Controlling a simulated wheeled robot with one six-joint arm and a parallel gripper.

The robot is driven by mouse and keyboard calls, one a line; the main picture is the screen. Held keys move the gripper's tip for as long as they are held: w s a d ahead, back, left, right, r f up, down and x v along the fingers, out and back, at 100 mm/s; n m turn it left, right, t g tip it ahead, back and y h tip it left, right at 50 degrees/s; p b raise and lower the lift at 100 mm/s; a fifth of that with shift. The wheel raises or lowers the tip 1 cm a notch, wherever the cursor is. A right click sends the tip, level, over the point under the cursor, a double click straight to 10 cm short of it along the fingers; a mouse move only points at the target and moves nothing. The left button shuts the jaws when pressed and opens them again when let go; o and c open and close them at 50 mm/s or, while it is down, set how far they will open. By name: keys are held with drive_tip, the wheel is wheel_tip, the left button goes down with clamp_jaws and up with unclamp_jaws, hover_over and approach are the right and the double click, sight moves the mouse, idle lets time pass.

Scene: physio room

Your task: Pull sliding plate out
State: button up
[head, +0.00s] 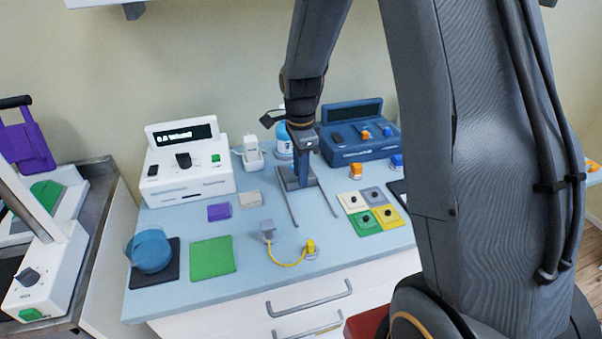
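The sliding plate (289,184) is a small dark grey plate on the blue-grey counter. It sits at the back end of two thin parallel rails (326,199), which run forward from it toward the counter's front edge. A blue upright piece shows on the plate, just under my gripper (301,156). My gripper points down over the plate from the back. Its fingertips are small and partly hidden, so I cannot tell whether they are open, shut or touching the upright piece.
A white device with a display (187,160) stands left, a dark blue device (359,133) right. Coloured square pads (391,217) lie right of the rails. A grey plug and yellow cable (288,263) lie in front. A green pad (212,258) and blue round container (150,251) are front left.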

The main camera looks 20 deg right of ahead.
drive_tip(key=shift+f, duration=0.75)
clamp_jaws()
drive_tip(key=shift+s, duration=0.1)
